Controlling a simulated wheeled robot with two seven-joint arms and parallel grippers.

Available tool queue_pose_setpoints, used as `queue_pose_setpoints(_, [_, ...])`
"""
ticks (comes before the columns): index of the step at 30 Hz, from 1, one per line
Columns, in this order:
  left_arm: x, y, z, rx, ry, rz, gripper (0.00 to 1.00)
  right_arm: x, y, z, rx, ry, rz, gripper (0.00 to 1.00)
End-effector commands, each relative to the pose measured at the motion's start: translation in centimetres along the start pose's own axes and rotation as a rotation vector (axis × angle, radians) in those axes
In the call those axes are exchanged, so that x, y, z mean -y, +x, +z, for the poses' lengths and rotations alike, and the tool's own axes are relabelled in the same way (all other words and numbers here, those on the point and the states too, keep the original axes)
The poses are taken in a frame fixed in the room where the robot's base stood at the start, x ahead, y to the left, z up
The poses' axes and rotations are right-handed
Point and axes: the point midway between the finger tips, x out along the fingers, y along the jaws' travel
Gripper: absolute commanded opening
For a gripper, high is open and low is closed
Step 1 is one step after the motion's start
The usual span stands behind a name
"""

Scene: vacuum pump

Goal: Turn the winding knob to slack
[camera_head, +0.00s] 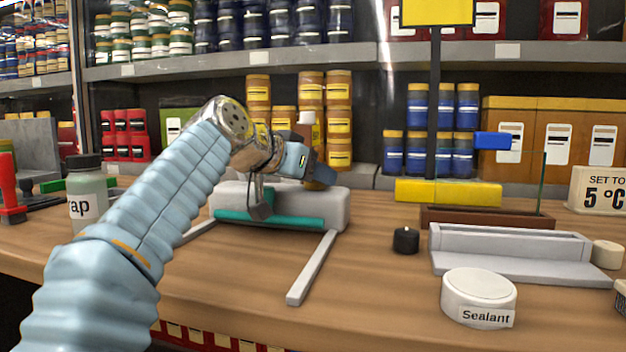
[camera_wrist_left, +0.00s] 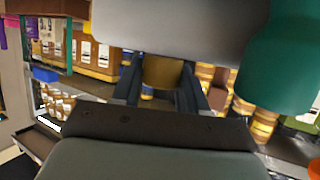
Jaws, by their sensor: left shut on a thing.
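A light grey pump body (camera_head: 335,208) with a teal front strip (camera_head: 285,220) and two flat grey legs stands on the wooden bench. My left gripper (camera_head: 318,172) reaches over its top right end. In the left wrist view the gripper (camera_wrist_left: 160,85) has its two dark fingers on either side of a brown-gold knob (camera_wrist_left: 162,72) and is shut on it. The knob adjoins the large grey body (camera_wrist_left: 180,25). In the head view the gripper hides most of the knob. My right gripper is in neither view.
Right of the pump are a small black knob-like piece (camera_head: 406,240), a grey channel-shaped tray (camera_head: 510,268) and a white Sealant tub (camera_head: 479,295). A labelled bottle (camera_head: 86,190) stands at left, beside my arm. Shelves of cans line the back. The front middle bench is clear.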

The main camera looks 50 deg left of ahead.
Motion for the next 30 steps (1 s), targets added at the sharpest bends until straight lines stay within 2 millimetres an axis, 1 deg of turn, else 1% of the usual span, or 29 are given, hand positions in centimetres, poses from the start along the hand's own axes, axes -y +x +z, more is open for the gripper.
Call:
queue_pose_setpoints(9, [-0.1,-0.1,-0.3,0.001,-0.109,-0.274,0.12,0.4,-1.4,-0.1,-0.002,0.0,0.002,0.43])
queue_pose_setpoints(15, [-0.1,0.0,-0.3,0.002,-0.17,-0.424,0.12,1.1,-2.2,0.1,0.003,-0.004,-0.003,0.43])
queue_pose_setpoints(21, [-0.1,0.1,-0.2,0.002,-0.217,-0.534,0.12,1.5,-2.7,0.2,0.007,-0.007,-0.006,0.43])
queue_pose_setpoints(30, [-0.1,0.1,-0.1,0.001,-0.254,-0.614,0.12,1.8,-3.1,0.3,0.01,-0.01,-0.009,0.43])
